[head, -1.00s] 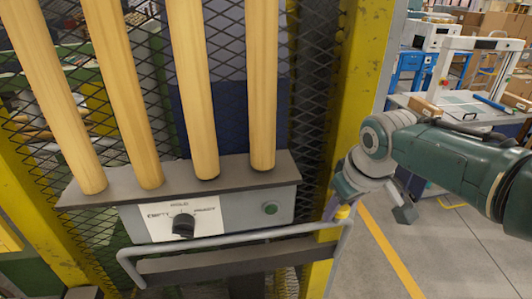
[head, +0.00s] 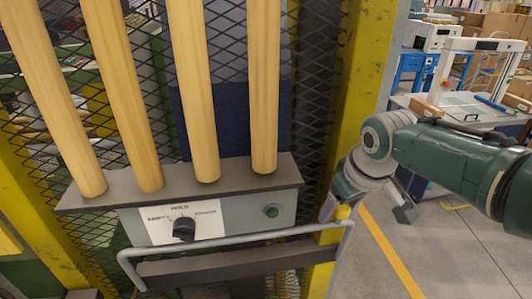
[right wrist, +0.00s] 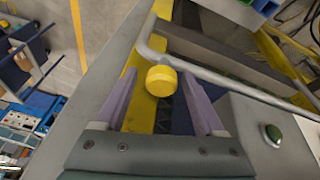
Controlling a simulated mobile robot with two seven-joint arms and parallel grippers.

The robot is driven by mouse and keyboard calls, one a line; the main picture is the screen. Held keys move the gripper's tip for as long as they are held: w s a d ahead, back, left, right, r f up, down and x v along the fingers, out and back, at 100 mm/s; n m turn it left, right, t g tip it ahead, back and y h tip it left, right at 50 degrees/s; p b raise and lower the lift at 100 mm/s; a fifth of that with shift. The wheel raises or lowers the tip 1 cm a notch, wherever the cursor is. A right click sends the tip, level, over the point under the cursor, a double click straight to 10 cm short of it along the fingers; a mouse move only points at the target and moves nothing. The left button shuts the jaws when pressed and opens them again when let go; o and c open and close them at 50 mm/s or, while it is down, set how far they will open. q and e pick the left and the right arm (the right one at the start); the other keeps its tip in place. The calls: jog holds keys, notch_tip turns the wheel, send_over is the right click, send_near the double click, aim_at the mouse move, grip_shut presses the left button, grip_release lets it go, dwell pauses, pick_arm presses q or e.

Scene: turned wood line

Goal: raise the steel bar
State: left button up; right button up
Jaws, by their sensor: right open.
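The steel bar (head: 240,238) is a bent grey tube in front of the grey control box. My right gripper (head: 335,207) is open beside this corner. In the right wrist view, its two purple fingers (right wrist: 160,76) stand apart, with the yellow cap (right wrist: 161,82) seen between them and the bar (right wrist: 225,68) just beyond. My left gripper is out of view.
The control box (head: 255,205) has a black selector knob (head: 184,229), a label and a green button (head: 272,211). Several wooden poles (head: 197,90) stand on its shelf before wire mesh. A yellow post (head: 352,90) rises close to my right gripper. Open floor lies right.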

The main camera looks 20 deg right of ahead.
jog(key=shift+s+r+p, duration=0.15)
jog(key=shift+r+p, duration=0.2)
jog(key=shift+r, duration=0.2)
jog(key=p+v, duration=0.2)
jog(key=v, duration=0.6)
jog(key=shift+s+r, duration=0.25)
jog(key=shift+r, duration=0.15)
jog(key=shift+a, duration=0.15)
